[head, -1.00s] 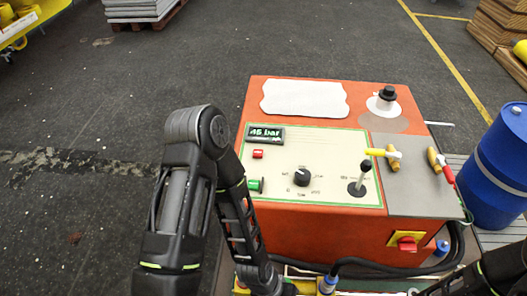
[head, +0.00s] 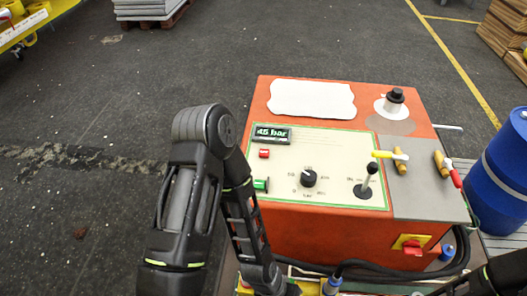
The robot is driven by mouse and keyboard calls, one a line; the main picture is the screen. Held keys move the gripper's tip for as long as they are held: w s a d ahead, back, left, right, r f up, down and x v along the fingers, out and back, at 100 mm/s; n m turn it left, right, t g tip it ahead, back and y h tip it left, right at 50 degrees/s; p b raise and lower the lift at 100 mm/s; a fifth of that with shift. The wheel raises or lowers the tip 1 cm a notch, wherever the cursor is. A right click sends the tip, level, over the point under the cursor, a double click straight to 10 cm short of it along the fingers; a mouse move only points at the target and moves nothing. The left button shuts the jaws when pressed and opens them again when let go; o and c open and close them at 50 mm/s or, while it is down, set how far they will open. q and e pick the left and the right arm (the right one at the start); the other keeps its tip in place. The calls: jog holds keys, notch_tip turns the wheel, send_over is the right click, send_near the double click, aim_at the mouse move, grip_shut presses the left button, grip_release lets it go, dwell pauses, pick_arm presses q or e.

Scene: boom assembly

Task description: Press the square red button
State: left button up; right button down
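The square red button (head: 264,153) sits on the cream control panel of the orange machine (head: 290,222), just below the green-lit "45 bar" display (head: 270,134). A green button (head: 261,185) is below it near the panel's left edge. My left arm comes in from the lower left and bends down in front of the machine's left side. Its gripper is not visible, as the forearm runs down to the bottom edge. Only a dark piece of my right arm shows at the bottom right corner; its gripper is out of view. Nothing touches the red button.
The panel also has a black knob (head: 308,178) and a black lever (head: 370,176). Yellow and red valve handles are at right, and a red switch (head: 412,247) is on the front. A blue barrel (head: 502,178) stands right of the machine. The floor at left is clear.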

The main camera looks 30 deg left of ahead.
pick_arm(q)
grip_shut()
dwell(1.2)
